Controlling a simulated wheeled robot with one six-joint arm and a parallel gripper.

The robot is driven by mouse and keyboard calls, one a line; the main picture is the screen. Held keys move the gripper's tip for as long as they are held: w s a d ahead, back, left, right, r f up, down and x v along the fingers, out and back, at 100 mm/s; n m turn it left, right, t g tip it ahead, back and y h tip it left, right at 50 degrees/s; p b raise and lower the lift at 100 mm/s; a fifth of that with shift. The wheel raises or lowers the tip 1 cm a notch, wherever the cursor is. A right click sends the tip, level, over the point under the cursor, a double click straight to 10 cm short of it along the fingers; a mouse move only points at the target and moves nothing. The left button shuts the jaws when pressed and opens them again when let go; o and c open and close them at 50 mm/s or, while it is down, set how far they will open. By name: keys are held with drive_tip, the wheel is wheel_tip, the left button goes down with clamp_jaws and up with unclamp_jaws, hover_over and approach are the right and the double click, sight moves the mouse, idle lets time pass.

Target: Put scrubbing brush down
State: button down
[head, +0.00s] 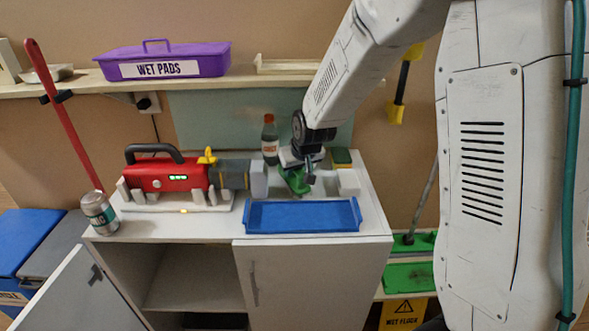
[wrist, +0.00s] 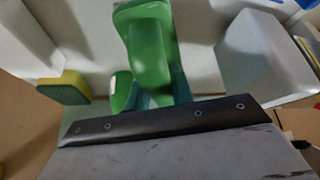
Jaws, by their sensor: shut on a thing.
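A green scrubbing brush (head: 295,180) is at the back right of the white cabinet top, under my gripper (head: 308,172). My gripper is shut on the brush. In the wrist view the brush (wrist: 150,50) shows as a rounded green body just beyond the dark edge of the gripper. Its underside is hidden, and I cannot tell whether it touches the surface. White blocks stand close on its right, and a blue tray (head: 303,229) lies in front of it.
A bottle (head: 270,140) stands behind left of the brush, and a yellow-green sponge (head: 341,158) lies behind right; it also shows in the wrist view (wrist: 64,88). A red tool (head: 165,175) fills the left of the top, with a can (head: 99,212) at the edge.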

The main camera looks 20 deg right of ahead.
drive_tip(key=shift+f, duration=0.15)
drive_tip(key=c, duration=1.2)
unclamp_jaws()
